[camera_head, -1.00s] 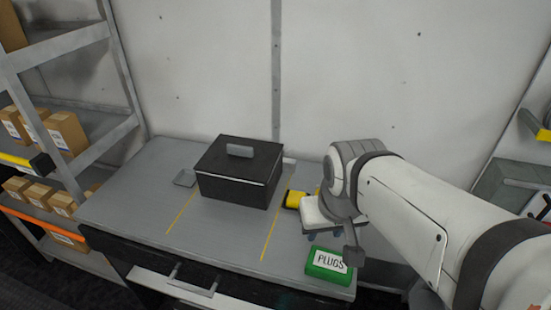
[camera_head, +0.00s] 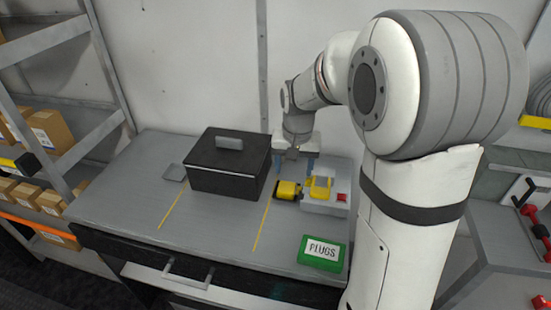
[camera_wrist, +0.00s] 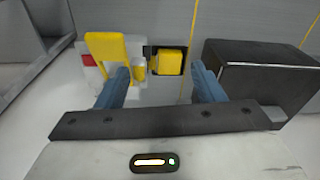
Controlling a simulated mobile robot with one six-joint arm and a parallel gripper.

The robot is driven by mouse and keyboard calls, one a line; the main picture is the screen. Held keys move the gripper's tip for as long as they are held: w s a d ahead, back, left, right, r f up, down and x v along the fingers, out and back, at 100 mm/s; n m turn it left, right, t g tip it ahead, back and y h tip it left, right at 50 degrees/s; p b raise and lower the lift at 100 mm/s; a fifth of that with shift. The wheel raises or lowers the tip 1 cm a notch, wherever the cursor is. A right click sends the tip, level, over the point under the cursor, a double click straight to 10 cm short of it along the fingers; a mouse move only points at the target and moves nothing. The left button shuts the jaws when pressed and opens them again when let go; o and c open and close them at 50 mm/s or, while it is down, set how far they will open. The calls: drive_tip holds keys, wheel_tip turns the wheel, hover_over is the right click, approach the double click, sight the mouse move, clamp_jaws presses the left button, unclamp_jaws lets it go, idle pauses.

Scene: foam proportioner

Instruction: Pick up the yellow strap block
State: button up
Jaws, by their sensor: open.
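The yellow strap block (camera_head: 287,190), with a black part at its end, is on the grey bench right of the black box. In the wrist view the yellow strap block (camera_wrist: 169,62) shows in a black surround, ahead of and between my blue fingertips. My gripper (camera_wrist: 160,80) is open with nothing in it. In the head view my gripper (camera_head: 297,153) points down, behind and above the block; the fingertips are partly hard to make out. A white unit (camera_head: 325,204) beside the block carries a raised yellow part (camera_head: 320,187) and a red button (camera_head: 341,197).
A black lidded box (camera_head: 232,165) stands close left of the block. A green PLUGS box (camera_head: 321,252) lies at the bench's front right. The bench's front left is clear. Shelves with cartons (camera_head: 50,130) stand left.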

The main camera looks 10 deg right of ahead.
drive_tip(key=m+g, duration=0.1)
hover_over(286, 190)
wheel_tip(286, 190, down, 9)
drive_tip(key=shift+a+r, duration=0.15)
drive_tip(key=shift+r, duration=0.05)
drive_tip(key=shift+m, duration=0.3)
wheel_tip(286, 190, down, 8)
drive_tip(key=p, duration=0.2)
drive_tip(key=shift+p, duration=0.3)
drive_tip(key=shift+c, duration=0.5)
drive_tip(key=c, duration=0.7)
